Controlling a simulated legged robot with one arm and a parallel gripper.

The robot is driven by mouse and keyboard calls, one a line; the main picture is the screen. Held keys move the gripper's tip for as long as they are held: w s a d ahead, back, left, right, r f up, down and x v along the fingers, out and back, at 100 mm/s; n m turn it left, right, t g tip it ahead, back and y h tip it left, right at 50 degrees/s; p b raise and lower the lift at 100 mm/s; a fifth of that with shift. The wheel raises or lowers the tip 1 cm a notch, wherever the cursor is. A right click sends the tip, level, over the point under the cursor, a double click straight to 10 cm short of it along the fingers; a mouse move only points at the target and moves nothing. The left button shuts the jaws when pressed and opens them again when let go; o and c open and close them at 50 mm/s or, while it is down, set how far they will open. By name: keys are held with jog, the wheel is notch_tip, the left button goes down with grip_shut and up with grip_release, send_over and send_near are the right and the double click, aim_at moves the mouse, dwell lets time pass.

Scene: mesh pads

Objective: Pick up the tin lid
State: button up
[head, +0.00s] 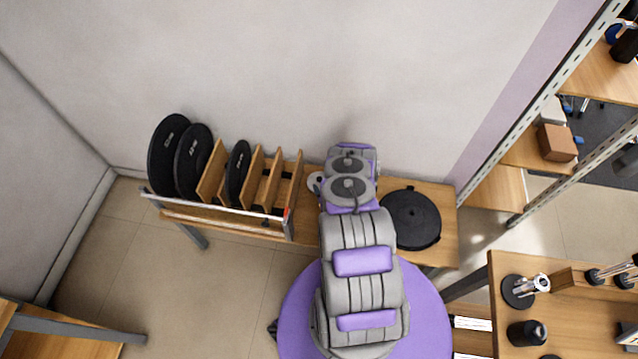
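A small pale grey round thing (315,182), which looks like the tin lid, lies on the wooden bench (433,255) against the back wall. It sits just left of my arm's far end, which covers part of it. I cannot tell its exact shape. My grey and purple arm reaches from the bottom of the head view over the bench. My gripper is hidden beyond or beneath the arm's last links, so its fingers and its distance to the lid do not show.
A large black disc (411,218) lies on the bench right of my arm. A wooden rack (262,180) holding black discs (168,157) stands at the left. Another bench (580,325) with small black and metal items is at lower right. Open floor (130,245) lies front left.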

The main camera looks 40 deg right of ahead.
aim_at(319, 181)
jog(key=shift+b+x, duration=0.45)
jog(key=shift+x, duration=1.4)
jog(key=shift+d, duration=0.1)
jog(key=shift+c, duration=0.3)
grip_shut()
